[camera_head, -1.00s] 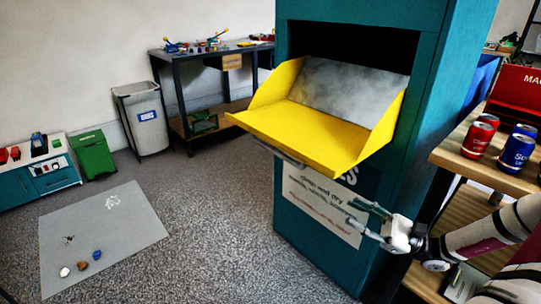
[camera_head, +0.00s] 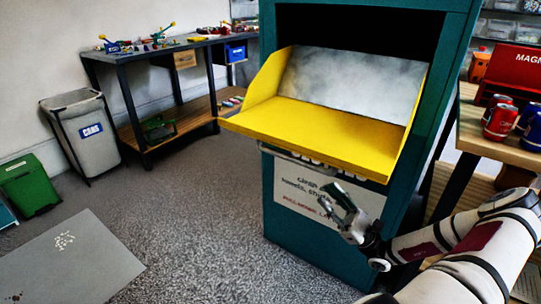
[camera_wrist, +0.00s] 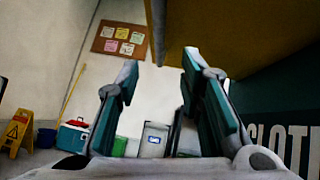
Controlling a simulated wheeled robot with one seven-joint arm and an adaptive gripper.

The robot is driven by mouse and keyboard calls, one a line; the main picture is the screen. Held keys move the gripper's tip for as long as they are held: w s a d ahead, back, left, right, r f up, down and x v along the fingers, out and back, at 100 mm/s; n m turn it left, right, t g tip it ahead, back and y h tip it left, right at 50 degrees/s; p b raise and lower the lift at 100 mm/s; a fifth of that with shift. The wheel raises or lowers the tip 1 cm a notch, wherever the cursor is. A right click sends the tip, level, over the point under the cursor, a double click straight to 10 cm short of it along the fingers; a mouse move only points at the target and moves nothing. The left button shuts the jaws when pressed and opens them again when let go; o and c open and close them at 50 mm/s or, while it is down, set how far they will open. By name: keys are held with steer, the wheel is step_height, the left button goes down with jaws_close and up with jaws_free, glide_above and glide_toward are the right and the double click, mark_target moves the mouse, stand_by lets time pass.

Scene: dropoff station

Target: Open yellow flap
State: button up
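The yellow flap (camera_head: 325,130) is on the front of a teal donation bin (camera_head: 318,235). It is tilted down and out, nearly level, with a dark opening behind it and a grey metal panel (camera_head: 350,88) at its back. My gripper (camera_head: 335,197) is below the flap, in front of the bin's white sign, apart from the flap as far as I can see. In the wrist view my gripper (camera_wrist: 160,78) has its fingers spread with nothing between them. The flap's shaded underside (camera_wrist: 225,30) fills the upper right there.
A wooden table (camera_head: 490,145) with red and blue cans (camera_head: 500,122) stands right of the bin, close to my arm. A workbench (camera_head: 170,48), a grey cans bin (camera_head: 85,135) and a green bin (camera_head: 28,188) are at left.

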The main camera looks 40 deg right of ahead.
mark_target(297, 163)
steer(key=b+x, duration=0.1)
steer(key=x, duration=0.6)
steer(key=b+x, duration=0.1)
steer(key=x, duration=0.6)
steer(key=shift+w+a+f, duration=0.1)
steer(key=shift+w+a, duration=0.1)
steer(key=shift+w, duration=0.15)
jaws_close()
